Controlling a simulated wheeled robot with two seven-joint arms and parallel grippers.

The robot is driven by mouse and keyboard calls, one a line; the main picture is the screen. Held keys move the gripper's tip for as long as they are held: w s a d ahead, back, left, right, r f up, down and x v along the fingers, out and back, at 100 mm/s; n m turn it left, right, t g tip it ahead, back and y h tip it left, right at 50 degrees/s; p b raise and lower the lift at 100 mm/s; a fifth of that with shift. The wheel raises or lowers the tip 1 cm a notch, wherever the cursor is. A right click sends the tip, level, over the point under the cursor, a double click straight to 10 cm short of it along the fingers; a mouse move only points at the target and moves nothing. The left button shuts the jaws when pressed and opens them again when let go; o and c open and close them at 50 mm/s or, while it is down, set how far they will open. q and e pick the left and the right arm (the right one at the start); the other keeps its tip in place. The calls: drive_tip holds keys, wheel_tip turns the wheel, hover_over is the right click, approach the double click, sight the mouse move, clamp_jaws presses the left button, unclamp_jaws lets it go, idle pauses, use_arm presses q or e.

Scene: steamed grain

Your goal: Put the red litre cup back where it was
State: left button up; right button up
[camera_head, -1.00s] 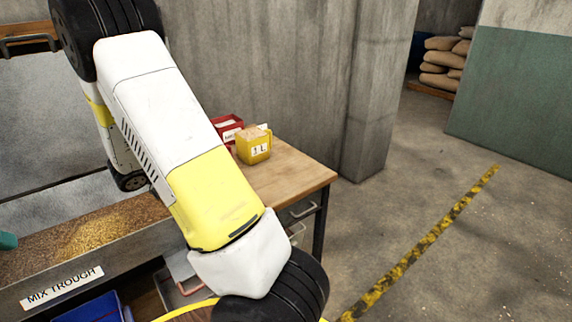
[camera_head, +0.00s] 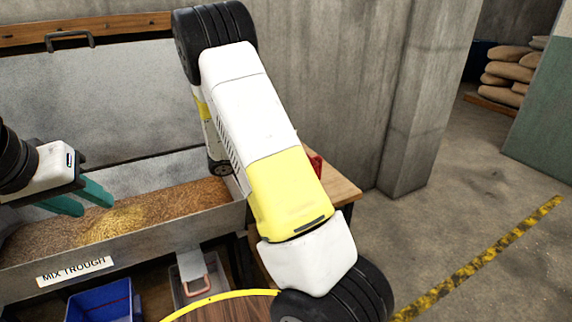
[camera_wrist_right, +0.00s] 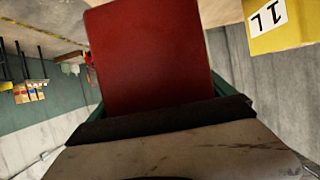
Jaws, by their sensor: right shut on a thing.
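The red litre cup (camera_wrist_right: 148,55) fills the middle of the right wrist view. My right gripper (camera_wrist_right: 155,98) is shut on it, with slivers of teal finger at both sides. In the head view only a small red edge (camera_head: 316,167) shows beside my right arm, which hides the right gripper and most of the cup. I cannot tell whether the cup touches the wooden table. My left gripper (camera_head: 90,204) is open and empty, its two teal fingers apart above the grain in the mix trough (camera_head: 75,265).
A yellow cup marked 1 L (camera_wrist_right: 280,25) stands near the red cup in the right wrist view; my arm hides it in the head view. A blue bin (camera_head: 100,302) sits below the trough.

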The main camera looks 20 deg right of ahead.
drive_tip(key=w+d, duration=0.3)
drive_tip(key=d, duration=0.1)
drive_tip(key=shift+f, duration=2)
drive_tip(key=shift+f, duration=0.15)
drive_tip(key=o, duration=1.7)
drive_tip(key=shift+o, duration=0.2)
